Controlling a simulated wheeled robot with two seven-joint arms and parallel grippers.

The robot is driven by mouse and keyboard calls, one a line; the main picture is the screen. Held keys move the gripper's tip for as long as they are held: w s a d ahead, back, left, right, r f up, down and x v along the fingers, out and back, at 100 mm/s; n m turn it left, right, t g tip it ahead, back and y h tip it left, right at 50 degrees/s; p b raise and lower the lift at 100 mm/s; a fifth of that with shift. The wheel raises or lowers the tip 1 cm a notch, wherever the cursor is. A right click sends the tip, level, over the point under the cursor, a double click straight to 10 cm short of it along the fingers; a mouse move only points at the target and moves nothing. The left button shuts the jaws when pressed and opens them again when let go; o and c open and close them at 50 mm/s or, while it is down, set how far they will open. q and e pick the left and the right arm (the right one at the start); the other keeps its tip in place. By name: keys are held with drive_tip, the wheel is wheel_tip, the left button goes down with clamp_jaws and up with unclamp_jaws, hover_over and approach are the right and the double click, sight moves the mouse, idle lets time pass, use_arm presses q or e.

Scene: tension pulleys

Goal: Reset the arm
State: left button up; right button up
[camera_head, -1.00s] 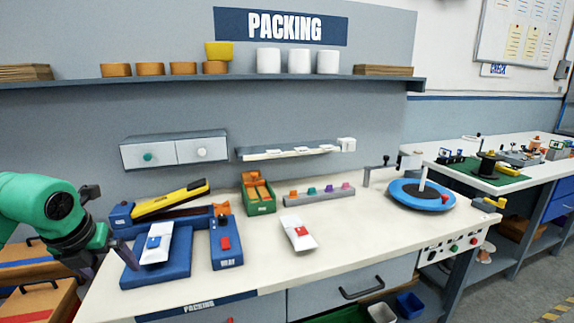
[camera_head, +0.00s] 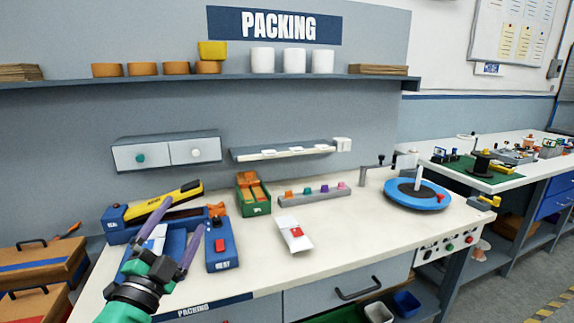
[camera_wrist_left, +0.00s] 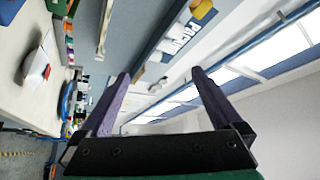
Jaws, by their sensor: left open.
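My left gripper (camera_head: 169,238) is at the lower left in the head view, over the left front part of the packing bench (camera_head: 345,238). Its two purple fingers are spread apart, and nothing shows between them. In the left wrist view the open fingers (camera_wrist_left: 160,88) point out toward the wall and the lights, with empty space between them. The gripper covers part of a blue tray with a white packet (camera_head: 157,236) behind it. My right gripper is not in view.
On the bench stand a blue device with a red button (camera_head: 220,246), a yellow-handled tool (camera_head: 172,198), a green box (camera_head: 253,196), a white packet with a red patch (camera_head: 294,234) and a blue turntable (camera_head: 418,196). A shelf (camera_head: 225,82) runs above. The front middle of the bench is clear.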

use_arm(q)
drive_tip(key=s+a+f+n+g+y, duration=0.3)
drive_tip(key=a+f+n+g, duration=0.15)
drive_tip(key=f, duration=0.55)
drive_tip(key=s+a+f+n+g+y, duration=0.3)
drive_tip(key=f+n+g, duration=0.25)
drive_tip(key=f, duration=0.55)
drive_tip(key=s+d+f+n+g+h, duration=0.1)
drive_tip(key=s+d+f+g, duration=0.1)
drive_tip(key=s+f+g, duration=0.35)
drive_tip(key=s+d+f+n+g+h, duration=0.1)
drive_tip(key=s+d+f+g+h, duration=0.15)
drive_tip(key=s+f, duration=0.6)
drive_tip(key=s+f+g, duration=0.1)
drive_tip(key=s+f, duration=0.2)
drive_tip(key=f, duration=1.7)
drive_tip(key=s+a+f+g+p, duration=0.1)
drive_tip(key=s+a+f, duration=0.1)
drive_tip(key=s+f, duration=1.3)
drive_tip(key=s+y, duration=0.1)
drive_tip(key=s, duration=0.1)
drive_tip(key=shift+s+a+f+g, duration=0.15)
drive_tip(key=shift+s+f+g, duration=0.15)
drive_tip(key=shift+s+f, duration=0.1)
